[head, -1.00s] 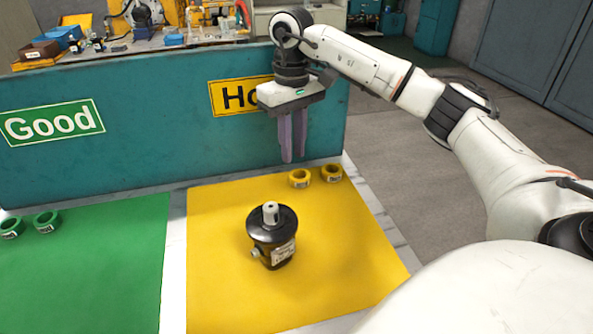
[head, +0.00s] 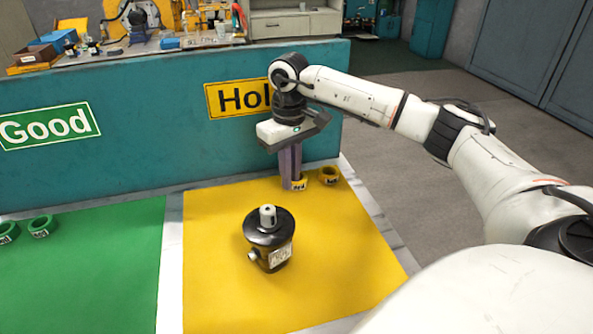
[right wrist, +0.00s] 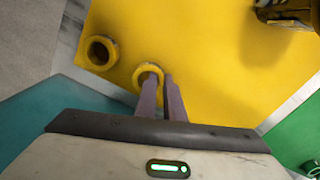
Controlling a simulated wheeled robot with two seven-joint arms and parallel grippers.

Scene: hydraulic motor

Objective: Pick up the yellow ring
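A yellow ring (head: 301,184) with a white label lies at the back of the yellow mat, partly hidden by my right gripper (head: 291,187). In the right wrist view my right gripper (right wrist: 160,79) points down at this ring (right wrist: 148,70). One fingertip appears over or in the ring's hole and the other just outside its wall, with a narrow gap between the fingers. I cannot tell whether they touch the ring. A second yellow ring (head: 329,176) lies to its right, and shows in the wrist view (right wrist: 101,53). My left gripper is not in view.
A black motor (head: 268,240) stands upright in the middle of the yellow mat (head: 220,290). A teal panel (head: 150,150) with signs rises close behind the rings. Green rings (head: 41,227) lie on the green mat (head: 90,280) at left. The yellow mat's front is clear.

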